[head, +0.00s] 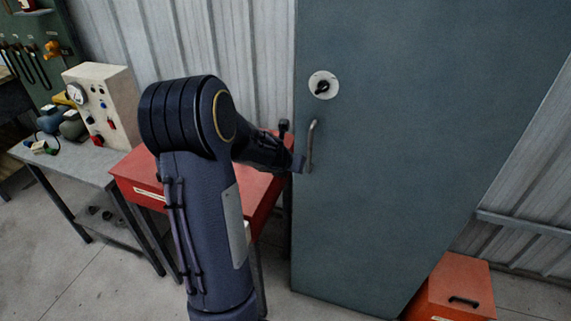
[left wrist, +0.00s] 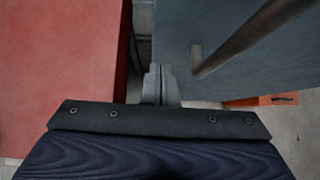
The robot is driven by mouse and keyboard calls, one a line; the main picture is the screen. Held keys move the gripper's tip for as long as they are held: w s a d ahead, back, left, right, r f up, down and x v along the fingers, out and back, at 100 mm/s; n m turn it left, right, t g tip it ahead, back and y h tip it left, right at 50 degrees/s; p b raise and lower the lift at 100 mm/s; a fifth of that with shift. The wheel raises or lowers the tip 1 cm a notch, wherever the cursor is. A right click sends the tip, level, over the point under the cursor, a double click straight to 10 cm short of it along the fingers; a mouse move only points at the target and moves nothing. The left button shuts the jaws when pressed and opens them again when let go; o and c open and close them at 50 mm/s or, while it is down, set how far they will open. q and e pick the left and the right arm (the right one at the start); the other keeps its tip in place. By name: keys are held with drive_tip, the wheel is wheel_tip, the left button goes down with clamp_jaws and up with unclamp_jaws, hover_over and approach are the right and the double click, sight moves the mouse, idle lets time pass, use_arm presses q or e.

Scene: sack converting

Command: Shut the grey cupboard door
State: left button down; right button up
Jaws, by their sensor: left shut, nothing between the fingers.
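The grey cupboard door (head: 400,150) is a tall blue-grey panel filling the right half of the head view. It has a bar handle (head: 311,146) near its left edge and a round lock plate (head: 323,85) above. I cannot tell how far it stands open; the cupboard's inside is not visible. My left gripper (head: 299,163) is at the door's left edge, just left of the handle's lower end. In the left wrist view, the fingers (left wrist: 160,84) are together and empty, beside the door (left wrist: 225,75) and its handle (left wrist: 250,38). Contact is unclear. My right gripper is out of view.
A red chest or bench (head: 140,170) stands left of the door, close to my left arm; its top also fills the left of the wrist view (left wrist: 60,60). An orange box (head: 455,285) sits on the floor at lower right. A grey table (head: 65,160) holds equipment.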

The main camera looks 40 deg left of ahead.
use_arm(q)
drive_tip(key=p+v, duration=0.5)
drive_tip(key=v, duration=0.5)
drive_tip(key=shift+s+d+f, duration=0.2)
drive_tip(key=shift+s, duration=0.2)
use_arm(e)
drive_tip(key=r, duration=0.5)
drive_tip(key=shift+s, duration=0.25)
use_arm(q)
drive_tip(key=s+d+n+g+h+b, duration=0.1)
drive_tip(key=s+d+n+h, duration=0.1)
drive_tip(key=s+d+n, duration=0.4)
drive_tip(key=s+d+r+n+h+b, duration=0.1)
drive_tip(key=s+d+n+h, duration=0.2)
drive_tip(key=d+n, duration=0.7)
drive_tip(key=s+d+r+n+g+h+b, duration=0.1)
drive_tip(key=s+d+n, duration=0.7)
drive_tip(key=n, duration=0.9)
drive_tip(key=shift+s+d+g+h+b, duration=0.35)
drive_tip(key=shift+d+h+b, duration=0.1)
drive_tip(key=shift+h, duration=0.25)
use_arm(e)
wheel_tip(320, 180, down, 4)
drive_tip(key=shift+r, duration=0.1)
